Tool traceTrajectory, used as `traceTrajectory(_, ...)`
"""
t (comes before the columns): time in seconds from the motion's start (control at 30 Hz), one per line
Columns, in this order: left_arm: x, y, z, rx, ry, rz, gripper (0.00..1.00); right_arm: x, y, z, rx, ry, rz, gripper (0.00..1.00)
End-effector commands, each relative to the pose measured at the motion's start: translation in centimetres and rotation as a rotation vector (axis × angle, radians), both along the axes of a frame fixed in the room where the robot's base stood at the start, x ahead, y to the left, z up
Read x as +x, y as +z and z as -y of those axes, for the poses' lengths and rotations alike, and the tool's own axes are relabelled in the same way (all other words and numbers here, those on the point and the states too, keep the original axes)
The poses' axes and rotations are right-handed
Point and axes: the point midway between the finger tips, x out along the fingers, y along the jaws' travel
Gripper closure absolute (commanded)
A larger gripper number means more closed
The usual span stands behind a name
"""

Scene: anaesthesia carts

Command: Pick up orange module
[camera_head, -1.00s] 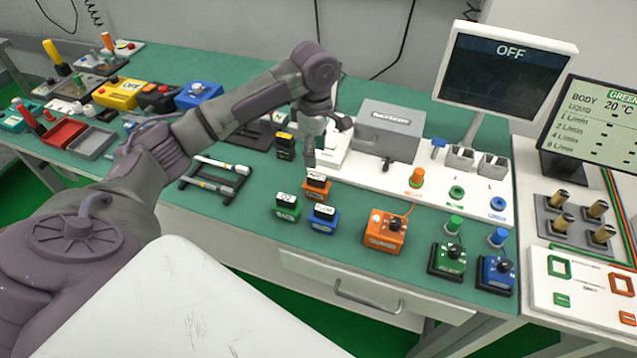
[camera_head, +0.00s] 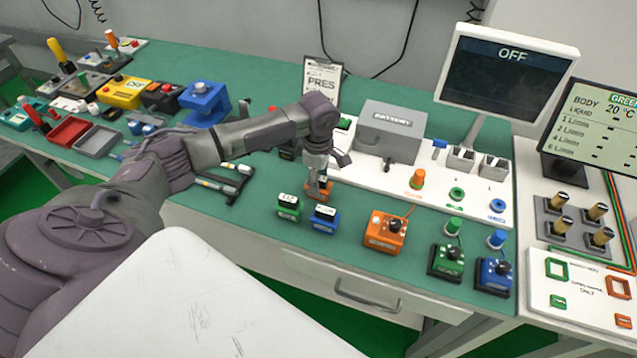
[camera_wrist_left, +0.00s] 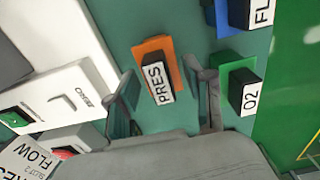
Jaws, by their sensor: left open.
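The small orange module (camera_head: 319,190) stands on the green table, partly hidden by my left gripper in the head view. In the left wrist view the orange module (camera_wrist_left: 152,47) shows a black block with a white "PRES" label. My left gripper (camera_head: 322,180) is open and comes down over it from above. In the left wrist view its two fingers (camera_wrist_left: 166,95) are spread, one on each side of the module's near end. Contact cannot be told. My right gripper is not in view.
A green module (camera_head: 288,206) and a blue module (camera_head: 324,219) stand close in front of it. A larger orange box (camera_head: 385,231) with a knob is to the right. The white panel with the grey battery box (camera_head: 391,130) is behind.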

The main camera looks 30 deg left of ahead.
Motion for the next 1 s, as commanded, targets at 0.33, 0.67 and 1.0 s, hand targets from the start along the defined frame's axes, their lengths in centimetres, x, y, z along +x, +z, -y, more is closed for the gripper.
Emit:
traceTrajectory(0.33, 0.0, 0.0, 0.0, 0.000, 0.000, 0.000, 1.00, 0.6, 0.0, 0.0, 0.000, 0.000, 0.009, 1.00)
traceTrajectory(0.67, 0.0, 0.2, 0.0, -0.001, 0.000, 0.001, 1.00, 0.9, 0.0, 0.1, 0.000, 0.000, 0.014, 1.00)
traceTrajectory(1.0, 0.1, 4.3, 0.1, -0.002, -0.002, 0.006, 1.00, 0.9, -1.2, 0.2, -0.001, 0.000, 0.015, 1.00)
